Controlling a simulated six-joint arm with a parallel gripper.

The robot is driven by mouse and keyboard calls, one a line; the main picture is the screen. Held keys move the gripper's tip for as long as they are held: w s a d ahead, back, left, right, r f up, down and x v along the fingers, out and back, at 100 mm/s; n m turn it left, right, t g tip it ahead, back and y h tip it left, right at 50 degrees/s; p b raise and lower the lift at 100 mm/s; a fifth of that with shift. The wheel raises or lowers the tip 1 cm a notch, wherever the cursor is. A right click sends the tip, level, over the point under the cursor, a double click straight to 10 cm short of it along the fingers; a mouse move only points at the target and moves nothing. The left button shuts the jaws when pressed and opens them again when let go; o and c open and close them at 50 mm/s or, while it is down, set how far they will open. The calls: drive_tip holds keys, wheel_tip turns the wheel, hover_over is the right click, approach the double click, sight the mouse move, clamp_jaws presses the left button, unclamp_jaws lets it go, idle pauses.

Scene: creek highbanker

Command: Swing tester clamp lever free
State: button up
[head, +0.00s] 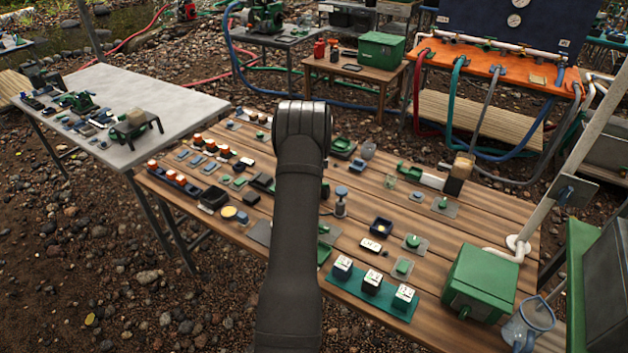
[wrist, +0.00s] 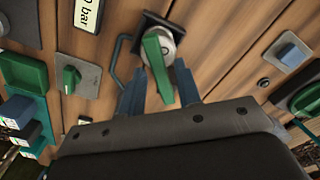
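In the wrist view a green lever (wrist: 157,62) sits on a round silver hub (wrist: 166,44) on a dark square plate; I take this to be the tester clamp lever. A thin dark wire loop stands just left of it. My gripper (wrist: 160,90) has its two blue-grey fingers apart, one on each side of the lever's lower end. Gaps show between fingers and lever, and I see no clear contact. In the head view my arm hides the gripper, and I cannot make out the lever there.
The wooden table (head: 455,228) is crowded with small fixtures. A teal strip with white-topped boxes (head: 372,281) lies near the front edge. A green box (head: 481,280) stands at right. Near the lever are a green knob (wrist: 70,78), a "bar" label (wrist: 88,14) and a blue block (wrist: 290,54).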

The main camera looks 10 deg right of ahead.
drive_tip(key=c, duration=0.3)
drive_tip(key=shift+w+d+m, duration=0.1)
drive_tip(key=shift+w+m, duration=0.15)
drive_tip(key=shift+m, duration=0.45)
drive_tip(key=shift+w+m, duration=0.25)
drive_tip(key=shift+m, duration=0.45)
drive_tip(key=shift+w+d+m, duration=0.1)
drive_tip(key=shift+w+m, duration=0.05)
drive_tip(key=shift+m, duration=0.35)
drive_tip(key=shift+w+d+m, duration=0.15)
drive_tip(key=shift+w+m, duration=0.15)
drive_tip(key=shift+m, duration=0.6)
